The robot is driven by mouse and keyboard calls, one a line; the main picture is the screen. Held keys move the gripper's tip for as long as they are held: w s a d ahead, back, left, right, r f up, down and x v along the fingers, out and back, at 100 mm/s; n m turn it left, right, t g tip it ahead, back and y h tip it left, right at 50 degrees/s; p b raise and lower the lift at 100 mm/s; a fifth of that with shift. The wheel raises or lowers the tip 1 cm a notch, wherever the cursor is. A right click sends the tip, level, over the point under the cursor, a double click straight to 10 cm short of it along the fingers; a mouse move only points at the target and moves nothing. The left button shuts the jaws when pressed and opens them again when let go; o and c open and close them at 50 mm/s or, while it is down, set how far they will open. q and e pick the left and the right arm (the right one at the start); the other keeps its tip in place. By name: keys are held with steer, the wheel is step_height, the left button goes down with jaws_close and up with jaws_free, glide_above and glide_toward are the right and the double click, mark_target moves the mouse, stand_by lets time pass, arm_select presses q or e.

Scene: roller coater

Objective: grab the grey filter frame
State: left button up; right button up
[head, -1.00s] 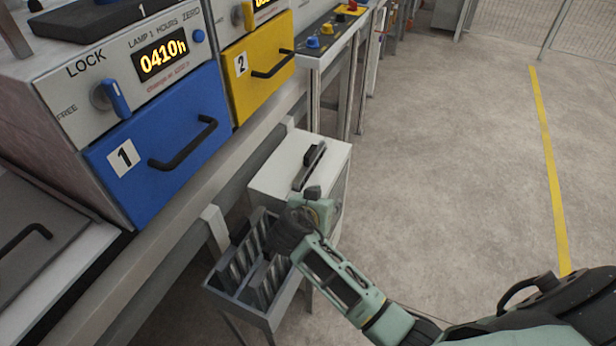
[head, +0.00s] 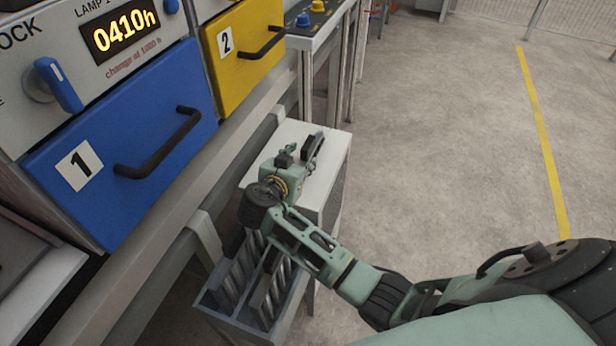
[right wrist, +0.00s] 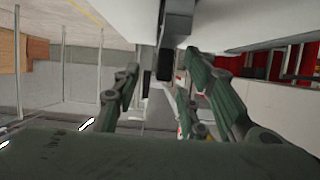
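A narrow grey-and-black piece with a dark grip (head: 314,146), which looks like the grey filter frame, sits on the white cabinet top (head: 292,135). My right gripper (head: 288,154) is low over that top, just left of and close to the piece. In the right wrist view my right gripper (right wrist: 160,98) has its two green fingers spread apart. A dark grey piece with a black end (right wrist: 165,62) shows between and beyond them. I cannot tell whether the fingers touch it. My left gripper is out of view.
A grey slotted rack (head: 238,318) with several metal-faced pieces hangs in front of the white cabinet, under my right arm. A blue drawer (head: 75,210) and a yellow drawer (head: 245,70) with black handles stand to the left. The floor at right is clear.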

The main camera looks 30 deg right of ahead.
mark_target(307, 150)
steer(key=p+x, duration=0.1)
steer(key=x, duration=0.6)
steer(key=shift+w+p, duration=0.35)
steer(key=shift+w, duration=0.05)
steer(key=shift+w+d+f, duration=0.2)
steer(key=shift+d+f, duration=0.05)
jaws_close()
steer(key=shift+r, duration=0.1)
